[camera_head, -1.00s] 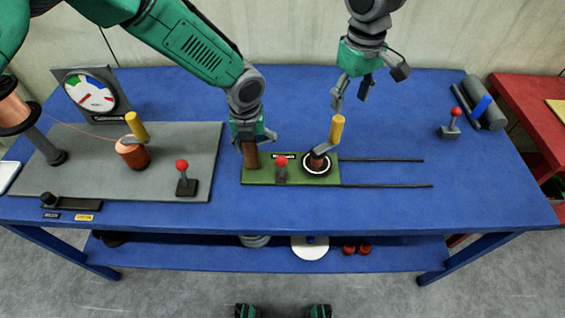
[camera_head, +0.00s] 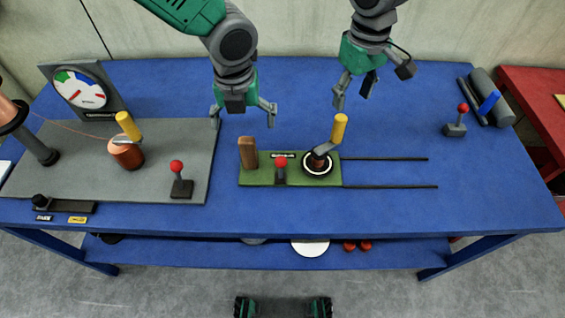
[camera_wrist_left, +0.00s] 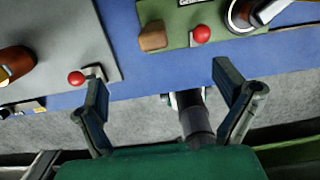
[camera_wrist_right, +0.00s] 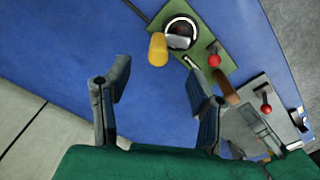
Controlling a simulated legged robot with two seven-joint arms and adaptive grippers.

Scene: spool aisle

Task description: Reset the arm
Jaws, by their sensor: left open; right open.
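My left gripper (camera_head: 244,108) is open and empty above the blue table, behind the brown wooden block (camera_head: 247,153) on the green plate (camera_head: 262,178). In the left wrist view its fingers (camera_wrist_left: 165,95) are spread apart with nothing between them. My right gripper (camera_head: 354,92) is open and empty above the table, behind the yellow-handled crank (camera_head: 339,129) on the green plate. In the right wrist view its fingers (camera_wrist_right: 160,95) are also apart and empty. A red-knobbed lever (camera_head: 281,163) stands on the green plate between block and crank.
A grey board (camera_head: 75,180) at left carries a dial gauge (camera_head: 82,90), a copper spool (camera_head: 126,152) with yellow handle and a red-knobbed lever (camera_head: 177,167). Two dark rails (camera_head: 390,186) run right from the green plate. Another red-knobbed lever (camera_head: 463,108) stands near a grey cylinder (camera_head: 490,98).

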